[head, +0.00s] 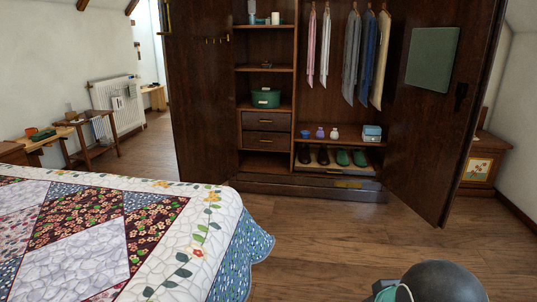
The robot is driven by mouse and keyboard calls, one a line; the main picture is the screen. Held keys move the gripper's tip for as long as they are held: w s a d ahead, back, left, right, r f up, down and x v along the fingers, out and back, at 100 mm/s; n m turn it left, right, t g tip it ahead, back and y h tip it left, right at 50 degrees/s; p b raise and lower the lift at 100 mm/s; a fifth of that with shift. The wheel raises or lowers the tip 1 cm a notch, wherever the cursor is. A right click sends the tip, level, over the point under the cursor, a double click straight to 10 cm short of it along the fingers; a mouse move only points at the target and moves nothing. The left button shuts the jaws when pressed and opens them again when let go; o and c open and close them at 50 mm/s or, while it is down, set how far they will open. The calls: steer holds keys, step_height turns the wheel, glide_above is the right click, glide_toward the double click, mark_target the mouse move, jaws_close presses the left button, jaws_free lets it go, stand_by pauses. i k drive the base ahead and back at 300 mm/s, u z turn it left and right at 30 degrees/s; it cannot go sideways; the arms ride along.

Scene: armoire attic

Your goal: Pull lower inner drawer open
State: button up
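The armoire (264,171) stands open at the back centre, both doors swung wide. Inside its left half are two small inner drawers, one above the other. The lower inner drawer (252,143) looks shut, its front about level with the upper inner drawer (252,124). Each has a small dark handle at the middle of its front. My gripper is not in view. A dark rounded part of my own body shows at the bottom right, well apart from the armoire.
A bed with a patchwork quilt (70,270) fills the lower left. The left door (195,110) and right door (430,130) stick out into the room. Shoes (342,157) sit low in the right half. Bare wooden floor (330,235) lies before the armoire.

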mark_target(271, 140)
steer(key=u, duration=0.1)
steer(key=i, duration=3.05)
steer(key=u, duration=0.25)
